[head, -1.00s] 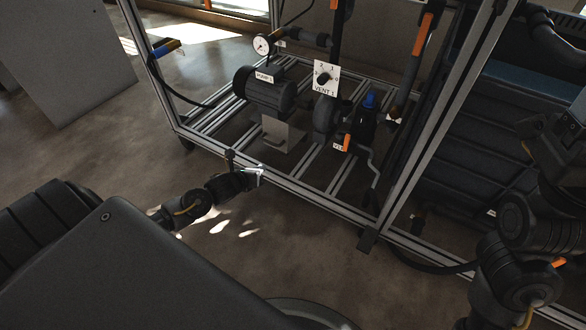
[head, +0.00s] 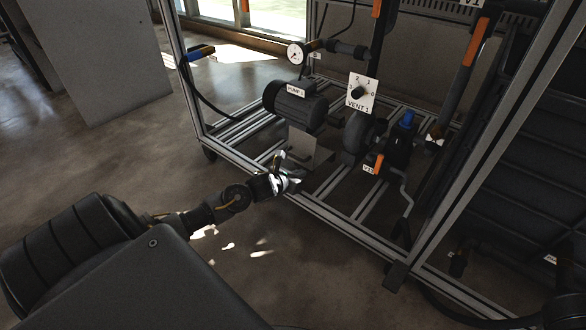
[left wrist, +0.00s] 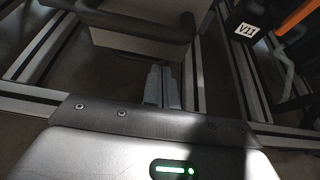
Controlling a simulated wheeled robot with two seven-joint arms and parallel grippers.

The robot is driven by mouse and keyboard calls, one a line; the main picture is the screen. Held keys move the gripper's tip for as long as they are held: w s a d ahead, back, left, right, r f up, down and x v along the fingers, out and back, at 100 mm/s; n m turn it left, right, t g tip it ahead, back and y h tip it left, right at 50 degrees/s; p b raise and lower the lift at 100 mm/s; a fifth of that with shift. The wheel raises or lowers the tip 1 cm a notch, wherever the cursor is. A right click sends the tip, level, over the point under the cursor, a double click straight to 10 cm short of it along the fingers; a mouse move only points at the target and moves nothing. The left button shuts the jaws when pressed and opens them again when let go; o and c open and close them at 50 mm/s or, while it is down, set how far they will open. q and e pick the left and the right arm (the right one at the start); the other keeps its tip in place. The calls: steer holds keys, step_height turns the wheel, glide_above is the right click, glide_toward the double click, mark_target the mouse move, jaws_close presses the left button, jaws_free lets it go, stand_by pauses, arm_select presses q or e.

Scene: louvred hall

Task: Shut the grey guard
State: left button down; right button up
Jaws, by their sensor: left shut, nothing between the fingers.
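The grey guard (head: 309,148) is a plain grey panel below the motor labelled PUMP 1, inside the metal frame. In the left wrist view the panel (left wrist: 130,35) is at the top, with a dark bar handle (left wrist: 125,22) across it. I cannot tell how far the guard stands open. My left gripper (head: 294,181) is at the front lower rail, just in front of and below the guard. In the left wrist view its fingers (left wrist: 164,87) are together and empty, apart from the handle in the picture. My right gripper is out of view.
The pump motor (head: 297,104), a VENT 1 dial (head: 359,92), a gauge (head: 296,54) and a blue-topped valve (head: 406,119) crowd the frame. A lower rail (head: 345,222) and uprights bound it. The floor to the left (head: 110,150) is clear.

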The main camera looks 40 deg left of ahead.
arm_select(q)
steer(key=shift+b+x, duration=0.5)
steer(key=shift+x, duration=0.8)
